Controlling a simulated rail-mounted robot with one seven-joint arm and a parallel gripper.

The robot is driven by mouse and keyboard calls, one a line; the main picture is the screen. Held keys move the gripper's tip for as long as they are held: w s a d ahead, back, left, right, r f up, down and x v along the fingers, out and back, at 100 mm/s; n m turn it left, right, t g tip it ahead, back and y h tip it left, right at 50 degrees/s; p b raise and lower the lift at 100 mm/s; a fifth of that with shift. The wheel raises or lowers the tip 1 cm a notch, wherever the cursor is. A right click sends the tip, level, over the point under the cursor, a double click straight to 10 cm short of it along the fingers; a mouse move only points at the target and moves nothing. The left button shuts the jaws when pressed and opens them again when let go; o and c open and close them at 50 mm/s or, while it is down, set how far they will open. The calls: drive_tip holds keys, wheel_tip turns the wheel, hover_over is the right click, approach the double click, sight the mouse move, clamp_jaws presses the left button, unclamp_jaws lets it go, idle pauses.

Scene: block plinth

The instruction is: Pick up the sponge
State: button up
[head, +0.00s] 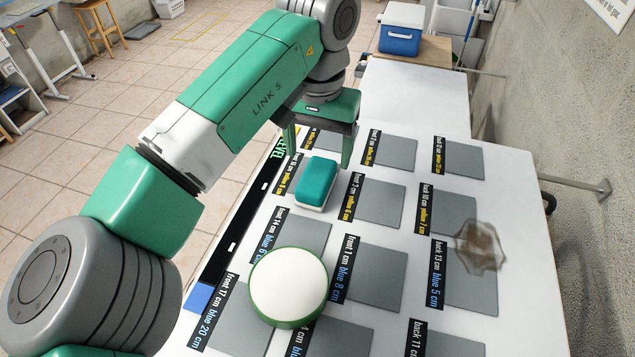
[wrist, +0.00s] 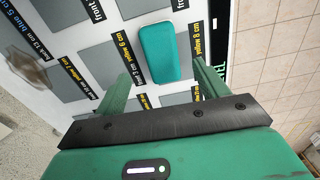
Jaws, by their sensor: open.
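The sponge (head: 317,182) is a teal block with a white underside. It lies on the white plinth top among the grey squares, near the plinth's left edge in the head view. In the wrist view the sponge (wrist: 159,52) shows its teal top, just beyond the fingertips and between their lines. My gripper (head: 319,157) is open and empty, behind the sponge in the head view. In the wrist view my gripper (wrist: 162,72) has its two green fingers spread apart. I cannot tell its exact height above the plinth.
A round white disc with a green rim (head: 288,287) stands nearer the camera. A brown translucent object (head: 481,246) is at the right. A blue cooler (head: 401,28) sits beyond the plinth. Labelled grey squares (head: 381,199) cover the top. A concrete wall (head: 580,120) runs along the right.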

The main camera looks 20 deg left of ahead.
sight(317, 174)
wheel_tip(317, 174, down, 7)
drive_tip(key=shift+a+f+p, duration=0.1)
drive_tip(key=shift+a+p, duration=0.05)
drive_tip(key=shift+p, duration=0.4)
drive_tip(key=c, duration=1)
drive_tip(key=shift+c, duration=0.2)
